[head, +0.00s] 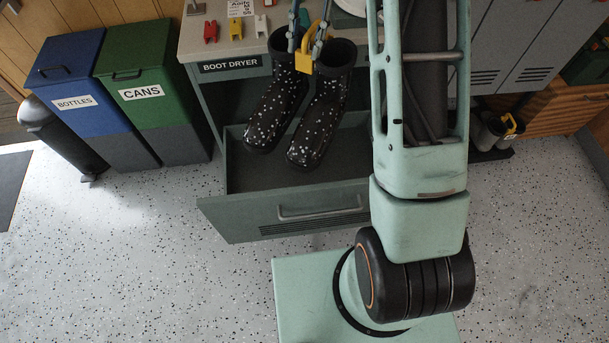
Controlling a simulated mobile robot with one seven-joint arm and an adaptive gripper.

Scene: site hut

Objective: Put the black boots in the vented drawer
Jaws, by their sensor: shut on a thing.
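The black boots (325,122), a pair speckled with white dots, hang toes down at a tilt in the head view. A yellow clip-like piece (304,66) sits at their tops between the two shafts. My gripper (308,45) is shut at the boot tops, around or beside the yellow piece; the exact contact is too small to tell. The vented drawer (290,222), grey-green with a handle and a slotted front, is pulled open below the BOOT DRYER label. The boots are over its opening; I cannot tell whether they touch its floor.
The boot dryer's worktop (196,32) holds small red and yellow clips. A blue BOTTLES bin (75,85) and a green CANS bin (150,80) stand left. Grey boots (490,132) with a yellow piece stand right, by grey lockers (520,45). The speckled floor left of the drawer is clear.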

